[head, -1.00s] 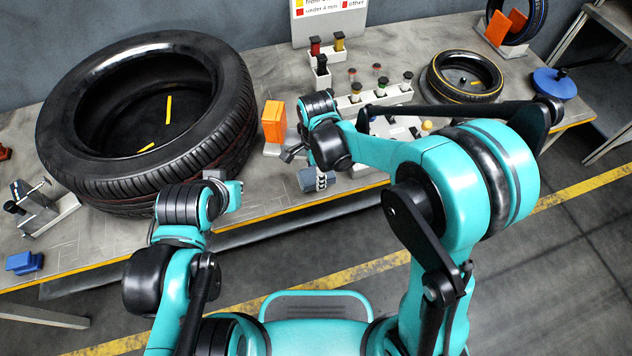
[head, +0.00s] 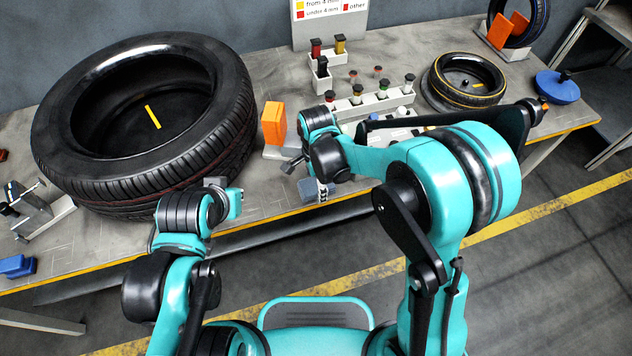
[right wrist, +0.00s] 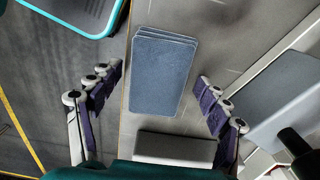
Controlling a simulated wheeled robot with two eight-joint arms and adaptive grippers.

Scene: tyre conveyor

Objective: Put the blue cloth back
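Flat blue-grey cloth, seen as a small stack (right wrist: 160,75) in the right wrist view, lies on the table beside its front edge. A blue-grey patch that seems to be the same cloth (head: 308,190) shows at the table edge in the head view. My right gripper (right wrist: 159,79) is open, with its fingers spread on either side of the stack and apart from it. In the head view, my right gripper (head: 318,187) is largely hidden by its wrist. My left arm's wrist (head: 222,203) is near the big tyre, and its fingers cannot be made out.
A big tyre (head: 235,125) fills the table's left part. An orange block (head: 274,123) and a white rack (head: 375,100) with small bottles stand behind my right gripper. A pale grey block (right wrist: 175,148) is close to the cloth. A small tyre (head: 465,98) lies farther right.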

